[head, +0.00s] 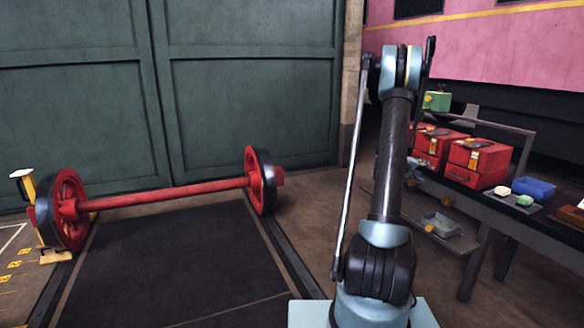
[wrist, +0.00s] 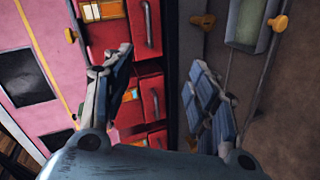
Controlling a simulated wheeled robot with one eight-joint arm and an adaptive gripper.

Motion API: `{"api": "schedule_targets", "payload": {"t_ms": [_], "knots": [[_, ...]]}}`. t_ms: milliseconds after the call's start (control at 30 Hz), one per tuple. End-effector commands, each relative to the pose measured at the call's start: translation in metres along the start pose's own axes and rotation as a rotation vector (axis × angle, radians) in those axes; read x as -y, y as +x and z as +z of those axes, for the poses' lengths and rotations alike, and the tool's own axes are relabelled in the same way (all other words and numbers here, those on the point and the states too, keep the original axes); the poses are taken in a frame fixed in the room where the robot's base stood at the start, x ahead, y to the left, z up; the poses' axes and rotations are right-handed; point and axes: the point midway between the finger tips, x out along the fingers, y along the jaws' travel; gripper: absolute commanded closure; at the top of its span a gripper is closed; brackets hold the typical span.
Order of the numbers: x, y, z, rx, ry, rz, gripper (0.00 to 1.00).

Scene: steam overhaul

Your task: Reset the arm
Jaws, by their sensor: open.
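My arm stands upright in the head view, its elbow (head: 400,70) high in front of the workbench. My gripper (wrist: 160,78) shows in the wrist view, with its two blue-grey padded fingers spread wide apart and nothing between them. In the head view the gripper cannot be made out clearly, as the arm covers much of that area. Beyond the fingers in the wrist view are red boxes (wrist: 118,32) with dark handles, apart from the fingers as far as I can tell.
The workbench (head: 490,212) at right carries red toolboxes (head: 477,162), a blue bin (head: 534,188) and small parts. A red wheelset (head: 165,196) stands at left before green doors (head: 250,115). The dark floor (head: 180,262) between is clear.

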Motion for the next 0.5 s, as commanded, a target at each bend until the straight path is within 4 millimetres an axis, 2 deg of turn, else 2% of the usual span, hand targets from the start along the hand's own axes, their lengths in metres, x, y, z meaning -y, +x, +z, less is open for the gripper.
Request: {"api": "schedule_targets", "payload": {"t_ms": [33,267,500], "knots": [[-0.005,-0.015,0.001,0.002,0.011,-0.021,0.47],[-0.021,-0.072,0.010,0.019,0.060,-0.118,0.47],[-0.029,-0.134,0.029,0.040,0.105,-0.225,0.47]]}}
